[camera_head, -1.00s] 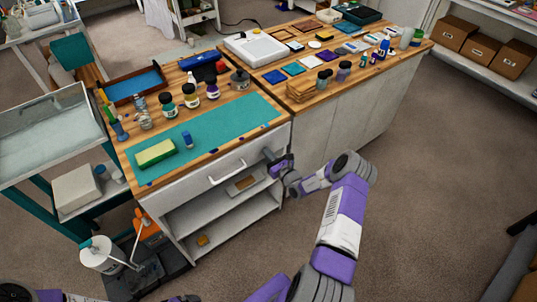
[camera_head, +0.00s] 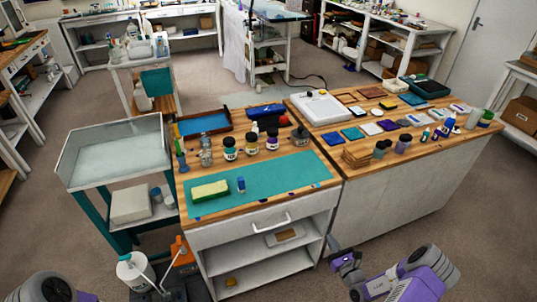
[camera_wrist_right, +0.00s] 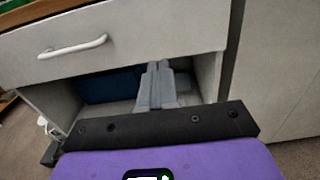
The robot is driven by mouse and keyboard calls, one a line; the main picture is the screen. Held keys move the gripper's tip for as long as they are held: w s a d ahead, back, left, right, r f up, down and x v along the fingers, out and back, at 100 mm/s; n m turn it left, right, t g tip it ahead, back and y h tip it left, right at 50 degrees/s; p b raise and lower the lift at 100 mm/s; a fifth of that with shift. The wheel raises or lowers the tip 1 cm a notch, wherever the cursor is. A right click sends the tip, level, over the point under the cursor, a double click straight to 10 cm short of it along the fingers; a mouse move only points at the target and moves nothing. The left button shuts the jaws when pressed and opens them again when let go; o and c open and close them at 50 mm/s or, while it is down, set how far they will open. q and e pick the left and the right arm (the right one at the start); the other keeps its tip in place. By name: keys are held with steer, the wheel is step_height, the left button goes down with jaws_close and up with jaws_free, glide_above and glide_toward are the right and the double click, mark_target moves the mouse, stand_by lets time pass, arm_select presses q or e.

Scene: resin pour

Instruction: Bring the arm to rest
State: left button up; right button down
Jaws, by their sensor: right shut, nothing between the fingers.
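My right arm comes in at the bottom right of the head view. Its purple and dark right gripper (camera_head: 336,250) is in front of the white cabinet, below the worktop. In the right wrist view the grey fingers (camera_wrist_right: 156,84) are together with nothing between them, in front of the cabinet's open shelf (camera_wrist_right: 115,103). They look clear of the cabinet, though the exact gap is hard to judge. Only a part of my left arm shows at the lower left of the head view; its gripper is out of sight.
The cabinet drawer's handle (camera_head: 272,225) is close by, left of my right gripper. A teal mat (camera_head: 275,182) on the worktop holds a yellow-green block (camera_head: 210,190) and a small blue bottle (camera_head: 241,184). A white canister (camera_head: 135,272) stands low at left. Carpet at right is open.

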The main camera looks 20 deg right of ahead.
steer(key=s+a+f+n+g+y, duration=0.15)
steer(key=a+n+g+y, duration=0.4)
steer(key=a, duration=0.75)
steer(key=s+a+f+n+g+y, duration=0.1)
steer(key=s+a+n+g+y, duration=0.35)
steer(key=a, duration=0.95)
steer(key=s+a+f+n+g+h, duration=0.1)
steer(key=s+n, duration=0.4)
steer(key=n, duration=0.6)
steer(key=s+a+f+n+g+h, duration=0.1)
steer(key=s+a+n+g+h, duration=0.3)
steer(key=n, duration=0.8)
steer(key=shift+s+a+f+n+g, duration=0.3)
steer(key=shift+s+a+g, duration=0.1)
steer(key=shift+a+g, duration=0.8)
steer(key=shift+d, duration=0.15)
